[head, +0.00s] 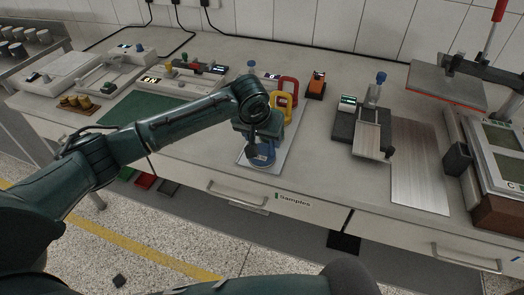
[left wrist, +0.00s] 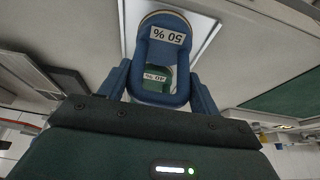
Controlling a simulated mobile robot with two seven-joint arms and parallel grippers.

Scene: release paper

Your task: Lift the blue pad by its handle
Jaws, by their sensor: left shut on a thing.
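The blue pad (head: 262,159) shows below my left gripper at the front of a white tray (head: 253,168) on the bench. My left gripper (head: 259,146) points down from above and is shut on the blue handle. In the left wrist view the loop-shaped blue handle (left wrist: 148,55) sits between the two blue fingers (left wrist: 160,88) and carries a "50 %" label. A "40 %" label shows through the loop. The gripper hides much of the pad, so I cannot tell whether it touches the tray. My right gripper is not in view.
Yellow (head: 281,108) and red (head: 288,90) handles stand just behind the blue pad. A green mat (head: 135,108) lies to the left. A dark device (head: 347,125) and a metal plate (head: 419,165) lie to the right. The "Samples" drawer (head: 285,198) is below the bench edge.

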